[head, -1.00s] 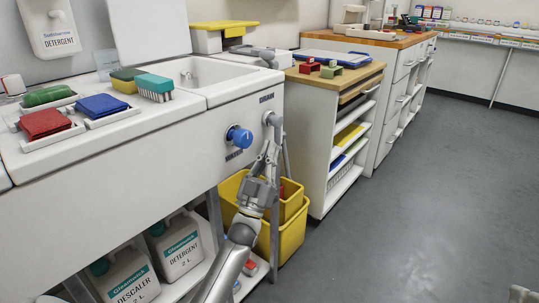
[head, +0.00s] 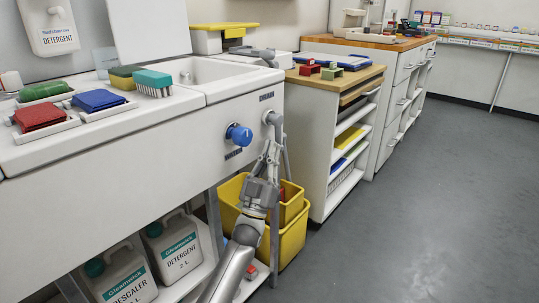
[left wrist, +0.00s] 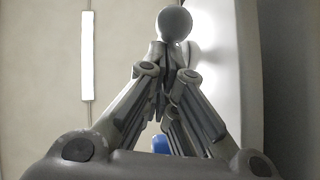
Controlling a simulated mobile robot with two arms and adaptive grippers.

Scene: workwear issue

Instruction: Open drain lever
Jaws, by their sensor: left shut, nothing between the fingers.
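The drain lever (head: 272,117) is a grey fitting on the front of the white sink unit (head: 150,155), below a small dark label. A grey bar hangs down from it on the right. My left gripper (head: 269,143) is just below the lever, pointing up, with its fingers together and nothing held. In the left wrist view the fingertips (left wrist: 171,52) meet right under a round grey knob end (left wrist: 174,25). I cannot tell whether they touch it. My right gripper is not in view.
A blue knob (head: 239,135) sits left of the lever. Yellow bins (head: 291,236) stand under the sink's right end, behind my arm. A shelf cabinet (head: 318,147) is close on the right. The grey floor (head: 430,220) is clear.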

